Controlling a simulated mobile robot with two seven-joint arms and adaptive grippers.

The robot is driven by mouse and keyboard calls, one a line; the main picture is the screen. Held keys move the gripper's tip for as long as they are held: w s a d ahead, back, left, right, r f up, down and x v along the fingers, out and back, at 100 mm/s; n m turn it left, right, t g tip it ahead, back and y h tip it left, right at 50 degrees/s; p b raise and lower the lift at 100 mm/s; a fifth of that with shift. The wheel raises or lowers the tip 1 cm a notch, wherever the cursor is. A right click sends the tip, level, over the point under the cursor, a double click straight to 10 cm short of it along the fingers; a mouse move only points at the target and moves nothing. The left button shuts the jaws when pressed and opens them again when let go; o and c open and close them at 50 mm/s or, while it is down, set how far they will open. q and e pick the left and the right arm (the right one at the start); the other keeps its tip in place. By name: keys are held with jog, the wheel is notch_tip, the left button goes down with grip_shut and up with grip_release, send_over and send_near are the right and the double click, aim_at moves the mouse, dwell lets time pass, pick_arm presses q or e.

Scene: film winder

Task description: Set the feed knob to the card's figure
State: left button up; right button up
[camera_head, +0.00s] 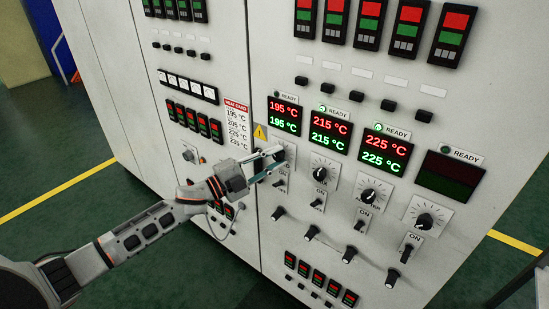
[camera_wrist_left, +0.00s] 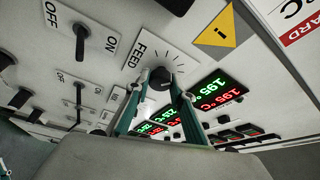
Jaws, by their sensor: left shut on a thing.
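The feed knob (camera_wrist_left: 161,78) is a round black knob on a white plate marked FEED. My left gripper (camera_head: 269,163) is shut on it, one finger on each side; the wrist view shows the fingers (camera_wrist_left: 159,84) around the knob. In the head view the gripper hides most of the knob. The heat card (camera_head: 237,125), with a red header, lists several °C figures, too small to read surely.
To the right, displays show 215 °C (camera_head: 329,131) and 225 °C (camera_head: 383,151); a fourth (camera_head: 450,175) is dark. Each has a knob below, such as this one (camera_head: 369,195). Lever switches (camera_head: 278,213) project under the knobs. A yellow warning sign (camera_wrist_left: 215,30) sits near the feed knob.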

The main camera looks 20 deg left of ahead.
pick_arm(q)
jog(key=o, duration=1.1)
jog(key=shift+o, duration=0.2)
jog(key=v, duration=1.2)
jog(key=shift+f, duration=0.1)
jog(key=s+d+f+n+g+y, duration=0.1)
jog(key=s+d+f+n+y, duration=0.1)
jog(key=s+f+n, duration=0.4)
jog(key=s+d+f+n+g+y, duration=0.1)
jog(key=s+d+f+n+y, duration=0.2)
jog(key=s+f+n, duration=0.3)
jog(key=s+d+f+n+g+y, duration=0.2)
jog(key=s+f+n+y, duration=0.3)
jog(key=s+f, duration=0.6)
notch_tip(320, 180, down, 5)
jog(key=shift+s+d+f+n, duration=0.1)
jog(key=shift+s+d+n, duration=0.15)
jog(key=shift+n, duration=0.45)
